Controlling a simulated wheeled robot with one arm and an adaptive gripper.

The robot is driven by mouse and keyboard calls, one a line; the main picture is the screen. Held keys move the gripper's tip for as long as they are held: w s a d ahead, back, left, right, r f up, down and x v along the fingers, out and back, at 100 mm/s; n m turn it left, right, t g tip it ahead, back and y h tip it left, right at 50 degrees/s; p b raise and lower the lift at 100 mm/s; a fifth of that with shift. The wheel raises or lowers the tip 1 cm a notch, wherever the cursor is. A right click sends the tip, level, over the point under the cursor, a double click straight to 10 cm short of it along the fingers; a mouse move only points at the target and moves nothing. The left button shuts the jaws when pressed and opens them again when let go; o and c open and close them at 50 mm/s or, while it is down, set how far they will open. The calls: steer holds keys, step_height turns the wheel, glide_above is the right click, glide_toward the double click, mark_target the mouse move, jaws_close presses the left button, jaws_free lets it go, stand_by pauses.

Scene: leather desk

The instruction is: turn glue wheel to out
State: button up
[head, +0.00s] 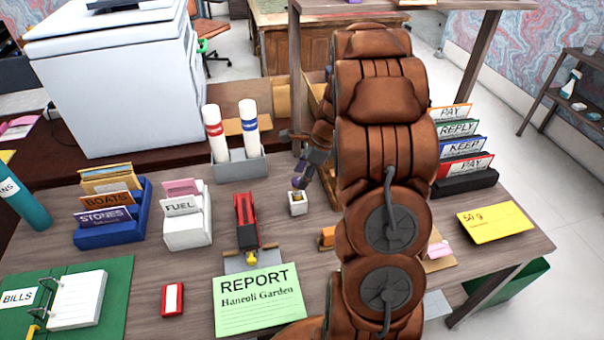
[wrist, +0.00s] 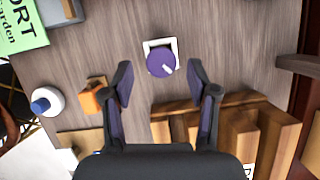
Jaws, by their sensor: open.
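A round purple wheel (wrist: 161,62) with a short white mark sits in a small square white holder (wrist: 151,43); I take it for the glue wheel. The mark points to the lower right in the wrist view. No "out" label is readable. The white holder stands on the desk in the head view (head: 298,208), left of my arm. My gripper (wrist: 160,78) is open and empty, its fingers either side of the wheel's line in the wrist view and apart from it. In the head view my gripper (head: 304,175) hangs just above the holder, partly hidden by my arm.
A red stapler-like tool (head: 246,220) and a green report card (head: 258,300) lie to the left. A grey holder with marker tubes (head: 240,166) stands behind. In the wrist view, an orange block (wrist: 94,98) and wooden shelving (wrist: 250,130) are close by.

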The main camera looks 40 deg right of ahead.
steer(key=shift+w+a+f, duration=0.15)
steer(key=shift+a+f, duration=0.05)
steer(key=shift+f, duration=0.35)
steer(key=shift+c, duration=0.4)
